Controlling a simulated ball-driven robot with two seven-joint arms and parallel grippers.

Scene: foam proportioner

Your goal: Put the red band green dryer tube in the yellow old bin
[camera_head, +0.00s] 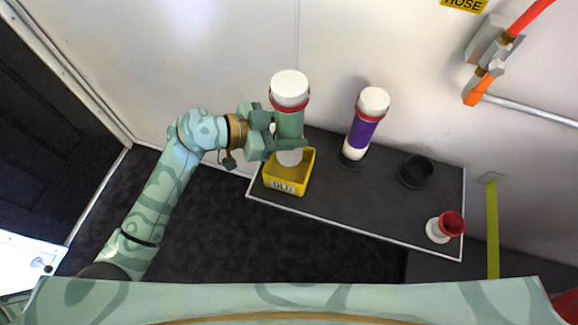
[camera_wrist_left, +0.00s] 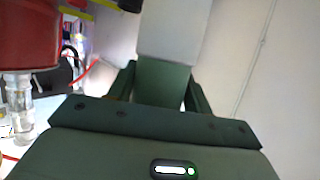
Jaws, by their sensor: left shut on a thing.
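The green dryer tube (camera_head: 289,122) with a red band and white cap is upright in my left gripper (camera_head: 288,146), which is shut on it. In the head view its white lower end shows over the back part of the yellow bin (camera_head: 298,187), which has a dark label on its front. I cannot tell whether the lower end is inside the bin or above it. The left wrist view shows a dark green part between the fingers (camera_wrist_left: 160,85), with a pale part above it. My right gripper is not in view.
On the grey bench (camera_head: 345,200), a purple tube (camera_head: 363,132) with a red band stands right of the bin. A black round cup (camera_head: 416,171) and an empty red-and-white holder (camera_head: 447,226) are farther right. An orange hose fitting (camera_head: 483,85) is on the wall.

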